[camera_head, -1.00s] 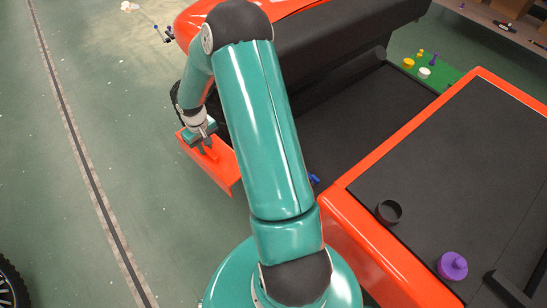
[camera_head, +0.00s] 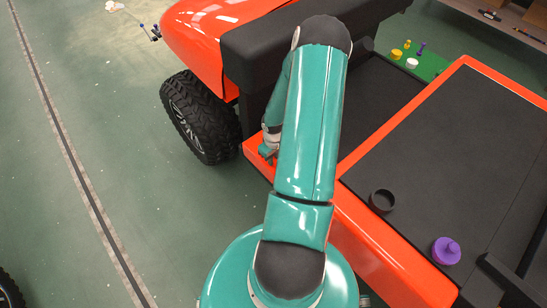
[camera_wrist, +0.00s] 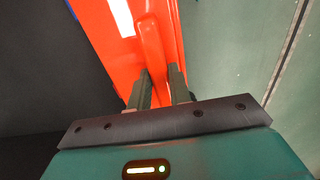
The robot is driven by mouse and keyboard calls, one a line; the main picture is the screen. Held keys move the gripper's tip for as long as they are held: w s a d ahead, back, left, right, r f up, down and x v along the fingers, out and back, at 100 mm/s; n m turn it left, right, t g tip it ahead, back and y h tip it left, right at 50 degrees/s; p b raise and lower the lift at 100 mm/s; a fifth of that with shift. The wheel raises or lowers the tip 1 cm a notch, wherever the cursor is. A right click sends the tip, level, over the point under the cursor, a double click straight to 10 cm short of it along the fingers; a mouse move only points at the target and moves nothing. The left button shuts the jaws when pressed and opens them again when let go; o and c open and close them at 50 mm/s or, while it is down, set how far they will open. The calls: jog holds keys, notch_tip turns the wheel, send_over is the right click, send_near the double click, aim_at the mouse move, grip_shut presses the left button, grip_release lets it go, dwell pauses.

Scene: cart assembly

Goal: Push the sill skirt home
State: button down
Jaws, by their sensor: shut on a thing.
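The sill skirt (camera_head: 256,158) is an orange panel low on the cart's side, between the front wheel and the orange rear body. Most of it is hidden behind my arm in the head view. In the wrist view the orange skirt (camera_wrist: 112,45) runs up and away, with a raised grip bar (camera_wrist: 153,52) on it. My gripper (camera_wrist: 160,85) is shut on that bar, with one dark finger on each side. In the head view my gripper (camera_head: 267,153) is partly hidden at the cart's side. I cannot tell whether the skirt is fully seated.
A black tyre (camera_head: 202,118) stands just left of the skirt. On the black rear deck are a dark ring (camera_head: 382,201) and a purple knob (camera_head: 446,251). A green mat (camera_head: 428,66) with small parts lies beyond.

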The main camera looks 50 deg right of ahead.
jog(key=shift+f, duration=2.2)
jog(key=shift+f, duration=2)
jog(key=c, duration=1.2)
grip_release()
notch_tip(320, 180, up, 14)
jog(key=shift+f, duration=0.1)
